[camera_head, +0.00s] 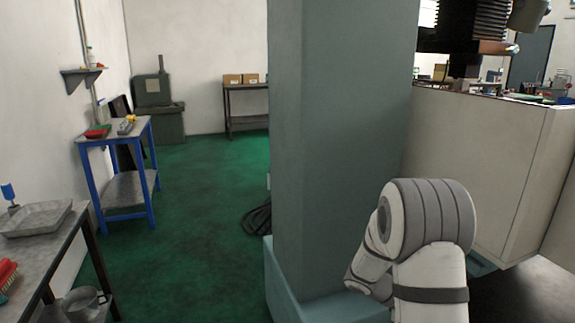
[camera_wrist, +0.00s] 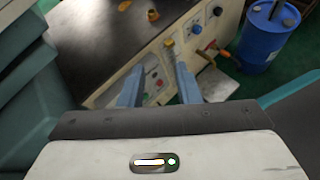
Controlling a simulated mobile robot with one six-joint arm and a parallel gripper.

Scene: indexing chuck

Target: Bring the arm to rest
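My gripper (camera_wrist: 160,72) shows in the wrist view, its two blue-grey fingers apart with nothing between them. Beyond them is a machine's cream control panel (camera_wrist: 150,88) with several knobs and buttons; the gap to it is hard to tell. In the head view my white and grey arm is bent at the lower right, in front of a teal machine column. My gripper is not visible there.
The teal column (camera_head: 345,130) and the cream enclosure (camera_head: 475,160) stand close to my arm. A blue drum (camera_wrist: 265,38) stands beyond the panel. At the left are a workbench (camera_head: 50,250) and a blue-legged table (camera_head: 125,188). The green floor (camera_head: 190,240) between is mostly clear.

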